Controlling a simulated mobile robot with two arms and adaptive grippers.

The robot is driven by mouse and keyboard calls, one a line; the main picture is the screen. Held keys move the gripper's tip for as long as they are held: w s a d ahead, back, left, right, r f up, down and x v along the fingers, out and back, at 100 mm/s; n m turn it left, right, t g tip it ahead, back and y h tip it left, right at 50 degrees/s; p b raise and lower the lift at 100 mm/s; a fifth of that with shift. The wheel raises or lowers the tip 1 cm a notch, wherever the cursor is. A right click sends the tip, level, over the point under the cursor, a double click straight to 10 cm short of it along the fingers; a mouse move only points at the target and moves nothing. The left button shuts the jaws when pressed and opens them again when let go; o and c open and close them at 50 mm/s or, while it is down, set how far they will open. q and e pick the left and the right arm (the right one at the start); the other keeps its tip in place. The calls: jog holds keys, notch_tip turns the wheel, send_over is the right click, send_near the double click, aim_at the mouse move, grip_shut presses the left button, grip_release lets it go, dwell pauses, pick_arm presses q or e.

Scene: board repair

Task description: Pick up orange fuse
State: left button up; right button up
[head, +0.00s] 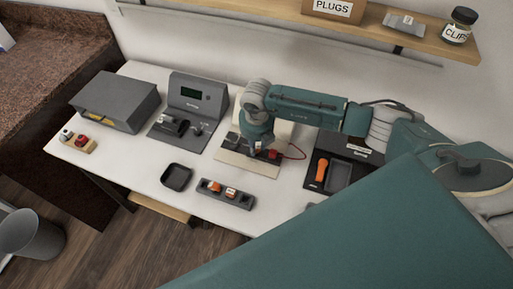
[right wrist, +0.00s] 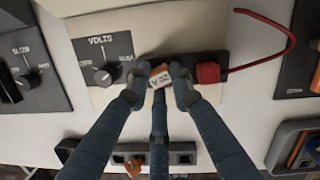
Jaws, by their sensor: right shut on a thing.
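My right gripper (head: 257,148) is over the cream test board (head: 262,171) in the head view. In the right wrist view its fingers (right wrist: 159,88) are shut on a small fuse (right wrist: 159,76) with a white printed label and some orange showing. The fuse is at the black block (right wrist: 187,62) on the board; I cannot tell if it sits in it. Two more orange-and-white pieces, one at the left (head: 214,187) and one at the right (head: 231,193), are in the dark slotted rack (head: 243,200). My left gripper is not in view.
A red plug (right wrist: 208,72) with a red wire is in the block's right end. An empty dark tray (head: 176,177) is left of the rack. A grey meter (head: 198,94) stands behind.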

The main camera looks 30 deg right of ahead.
aim_at(257, 147)
jog(key=shift+r, duration=0.1)
jog(key=shift+w+r, duration=0.15)
jog(key=shift+r, duration=0.45)
notch_tip(257, 147, up, 17)
jog(key=b, duration=0.4)
jog(key=shift+r, duration=0.85)
